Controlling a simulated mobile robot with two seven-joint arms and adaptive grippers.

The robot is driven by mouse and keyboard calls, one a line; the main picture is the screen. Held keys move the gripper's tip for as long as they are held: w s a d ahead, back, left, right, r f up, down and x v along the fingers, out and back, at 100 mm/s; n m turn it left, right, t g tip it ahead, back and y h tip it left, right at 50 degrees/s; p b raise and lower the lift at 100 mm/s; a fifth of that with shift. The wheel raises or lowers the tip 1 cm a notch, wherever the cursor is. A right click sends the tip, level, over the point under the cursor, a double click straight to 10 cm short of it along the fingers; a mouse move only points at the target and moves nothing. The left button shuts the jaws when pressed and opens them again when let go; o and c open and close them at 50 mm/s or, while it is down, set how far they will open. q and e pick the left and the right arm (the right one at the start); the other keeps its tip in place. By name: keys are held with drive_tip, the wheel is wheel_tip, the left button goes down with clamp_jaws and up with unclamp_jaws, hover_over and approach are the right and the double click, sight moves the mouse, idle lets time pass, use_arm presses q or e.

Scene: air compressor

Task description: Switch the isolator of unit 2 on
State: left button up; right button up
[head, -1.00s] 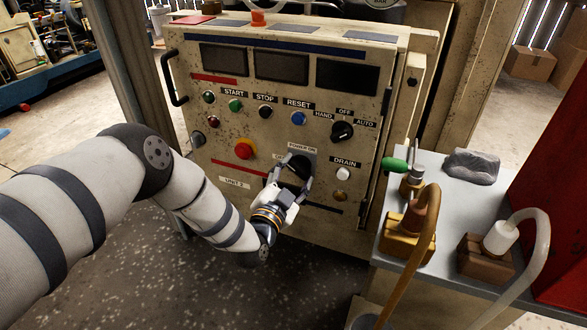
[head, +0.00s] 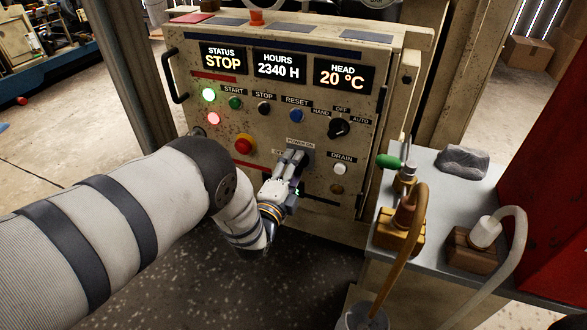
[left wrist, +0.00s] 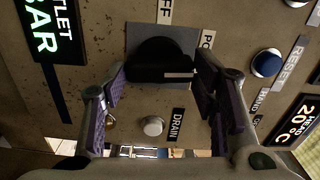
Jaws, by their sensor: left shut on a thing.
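The isolator is a black rotary knob on a grey plate (head: 309,158), low on the compressor's control panel (head: 215,125), mostly hidden by my gripper in the head view. In the left wrist view the knob (left wrist: 160,62) shows between my fingers, with its white mark toward the POWER ON label; part of an OFF label is at the top. My left gripper (head: 291,158) is shut on the knob's bar, one finger at each end (left wrist: 161,76). The displays (head: 279,65) are lit: STATUS STOP, 2340 H, 20 °C. My right gripper is not in view.
A red mushroom button (head: 244,145), a HAND-OFF-AUTO selector (head: 339,127) and a white drain button (head: 339,168) are near my gripper. A grey side bench (head: 440,195) with valves and hoses stands at the right.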

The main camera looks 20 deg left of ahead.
use_arm(q)
drive_tip(key=shift+a+m, duration=0.1)
drive_tip(key=shift+m, duration=0.4)
idle(0.3)
drive_tip(key=o, duration=1.2)
drive_tip(key=shift+a, duration=0.1)
drive_tip(key=shift+c, duration=0.2)
drive_tip(key=shift+s, duration=0.1)
drive_tip(key=s, duration=1.2)
drive_tip(key=shift+a, duration=0.1)
